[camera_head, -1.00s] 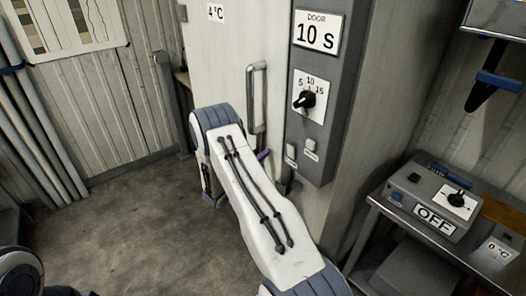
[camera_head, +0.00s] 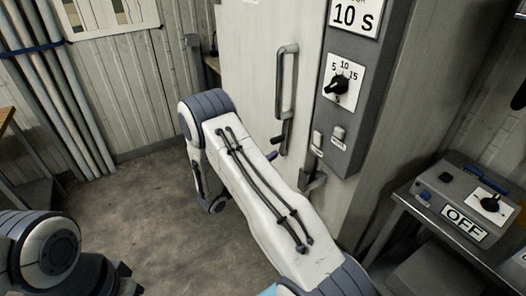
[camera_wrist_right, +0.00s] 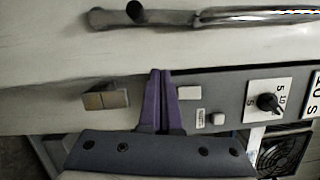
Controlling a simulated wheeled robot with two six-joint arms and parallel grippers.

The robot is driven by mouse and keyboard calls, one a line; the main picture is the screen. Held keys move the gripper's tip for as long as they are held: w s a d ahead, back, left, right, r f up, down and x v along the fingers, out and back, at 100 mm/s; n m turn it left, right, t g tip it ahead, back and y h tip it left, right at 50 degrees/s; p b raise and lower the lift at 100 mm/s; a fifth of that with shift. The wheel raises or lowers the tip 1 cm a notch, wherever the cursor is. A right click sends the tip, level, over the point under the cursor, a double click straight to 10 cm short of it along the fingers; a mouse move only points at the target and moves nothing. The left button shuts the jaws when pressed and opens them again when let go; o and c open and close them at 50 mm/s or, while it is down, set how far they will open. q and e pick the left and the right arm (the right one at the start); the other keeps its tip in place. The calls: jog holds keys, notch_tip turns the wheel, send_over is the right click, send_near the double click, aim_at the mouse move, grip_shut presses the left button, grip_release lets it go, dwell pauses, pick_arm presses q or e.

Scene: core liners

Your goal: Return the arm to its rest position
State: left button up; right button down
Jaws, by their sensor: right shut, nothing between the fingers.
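My right arm (camera_head: 265,190) reaches forward from the bottom of the head view, towards the pale cabinet door (camera_head: 250,65). Its forearm hides most of the right gripper; only a purple bit of the gripper (camera_head: 271,155) shows beside the arm. In the right wrist view the two purple fingers (camera_wrist_right: 160,73) are together and empty, in front of the door and the edge of the control panel. I cannot tell whether they touch either. My left arm (camera_head: 45,250) is at the lower left; its gripper is out of view.
The door has a vertical handle (camera_head: 286,95). Right of it, a grey panel carries a dial (camera_head: 338,87) and two small buttons; a metal latch (camera_head: 312,180) is below. A control box marked OFF (camera_head: 465,205) sits on a side table. Open floor (camera_head: 140,205) lies left of my right arm.

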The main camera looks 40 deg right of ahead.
jog(key=s+a+r+m+g+y, duration=0.1)
jog(key=s+a+r+m+y, duration=0.2)
jog(key=s+a+m+y, duration=0.3)
jog(key=s+a+r+m+g+y, duration=0.1)
jog(key=s+a+r+m+y, duration=0.2)
jog(key=s+a+m, duration=0.9)
jog(key=s+a+r+m+g+y, duration=0.1)
jog(key=s+a+r+m+y, duration=0.2)
jog(key=s+a+m+y, duration=0.6)
jog(key=a+m+y, duration=0.1)
jog(key=a, duration=0.7)
jog(key=shift+r+m, duration=0.15)
jog(key=shift+m, duration=0.25)
